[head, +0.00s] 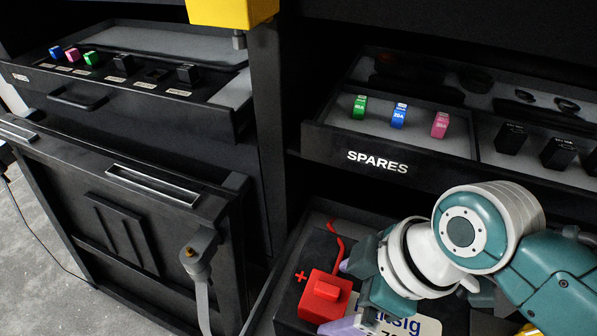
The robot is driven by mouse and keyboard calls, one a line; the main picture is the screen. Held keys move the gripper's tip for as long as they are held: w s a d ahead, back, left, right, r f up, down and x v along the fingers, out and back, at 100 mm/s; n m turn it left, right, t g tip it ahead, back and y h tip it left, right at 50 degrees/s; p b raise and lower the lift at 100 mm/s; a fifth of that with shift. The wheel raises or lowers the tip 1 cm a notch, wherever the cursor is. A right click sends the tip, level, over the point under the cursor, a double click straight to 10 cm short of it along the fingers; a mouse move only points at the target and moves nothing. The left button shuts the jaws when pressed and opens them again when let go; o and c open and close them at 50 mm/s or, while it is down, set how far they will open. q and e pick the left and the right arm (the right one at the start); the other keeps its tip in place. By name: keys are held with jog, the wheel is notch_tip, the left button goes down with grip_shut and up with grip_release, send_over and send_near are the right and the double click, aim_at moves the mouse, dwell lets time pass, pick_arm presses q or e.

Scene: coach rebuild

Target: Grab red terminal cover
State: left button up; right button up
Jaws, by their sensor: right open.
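The red terminal cover (325,297) is a blocky red cap with a raised knob. It sits on the dark top of a battery (318,250) in the lower bay, beside a red plus mark. My right gripper (341,297) comes in from the right and is open. One pale purple fingertip is behind the cover and the other in front of it, at its right side. I cannot tell whether either finger touches it. A red cable (337,240) runs behind the cover. My left gripper is out of view.
Above the bay is a SPARES drawer (330,143) with green, blue and pink fuses and black parts. At left, an open drawer (180,105) holds small fuses above a black door (120,225). A grey cable end (199,255) hangs left of the bay. A yellow box (232,12) is overhead.

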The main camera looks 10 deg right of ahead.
aim_at(340, 293)
jog(key=b+x, duration=0.1)
jog(key=x, duration=0.2)
jog(key=shift+w, duration=0.15)
jog(key=shift+c, duration=0.4)
jog(key=c, duration=1.2)
